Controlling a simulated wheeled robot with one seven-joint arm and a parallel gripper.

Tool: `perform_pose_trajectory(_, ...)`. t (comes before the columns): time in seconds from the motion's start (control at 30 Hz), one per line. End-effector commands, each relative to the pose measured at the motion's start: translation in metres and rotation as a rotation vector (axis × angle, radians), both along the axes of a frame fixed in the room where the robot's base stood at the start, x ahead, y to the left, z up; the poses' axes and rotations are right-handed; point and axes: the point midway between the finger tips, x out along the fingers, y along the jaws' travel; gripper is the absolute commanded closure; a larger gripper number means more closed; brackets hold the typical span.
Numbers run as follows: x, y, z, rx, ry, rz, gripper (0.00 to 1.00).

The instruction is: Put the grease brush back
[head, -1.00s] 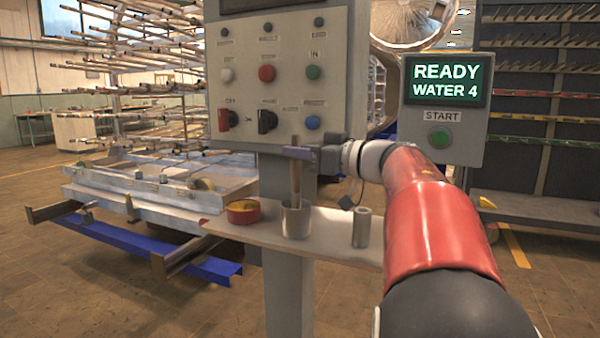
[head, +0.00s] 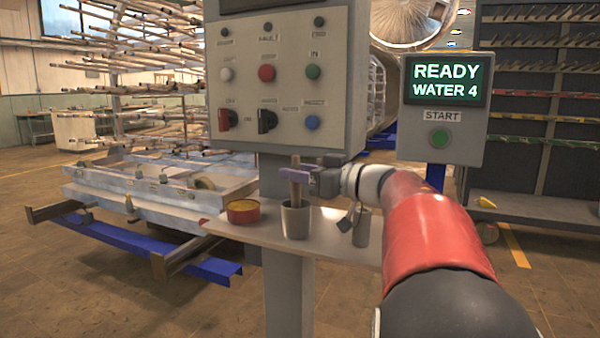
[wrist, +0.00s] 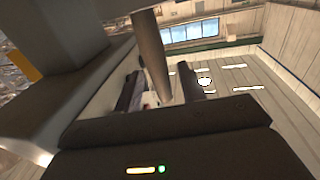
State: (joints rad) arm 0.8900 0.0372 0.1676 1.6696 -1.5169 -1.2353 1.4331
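The grease brush (head: 295,189) stands nearly upright in a grey cup (head: 295,222) on the shelf below the control panel. Only its wooden handle shows; the lower end is hidden inside the cup. My gripper (head: 297,173) is at the upper part of the handle, reaching in from the right. In the wrist view the handle (wrist: 150,50) passes between the two fingers (wrist: 160,88), which stand apart with a visible gap on the right side of the handle.
A round red tin (head: 243,211) with yellow contents sits left of the cup. A grey cylinder (head: 361,229) stands to the right, partly behind my arm. The control panel (head: 280,90) rises close behind the shelf (head: 330,245). A start box (head: 440,110) is at the right.

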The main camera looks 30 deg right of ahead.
Motion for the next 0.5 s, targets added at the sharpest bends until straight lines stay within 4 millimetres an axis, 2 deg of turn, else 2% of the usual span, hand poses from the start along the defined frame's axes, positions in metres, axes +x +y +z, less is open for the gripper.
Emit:
perform_pose_trajectory(0.27, -0.006, -0.004, 0.001, 0.0, 0.0, -0.002, 0.6)
perform_pose_trajectory(0.5, -0.046, -0.026, 0.0, 0.0, 0.0, -0.004, 0.6)
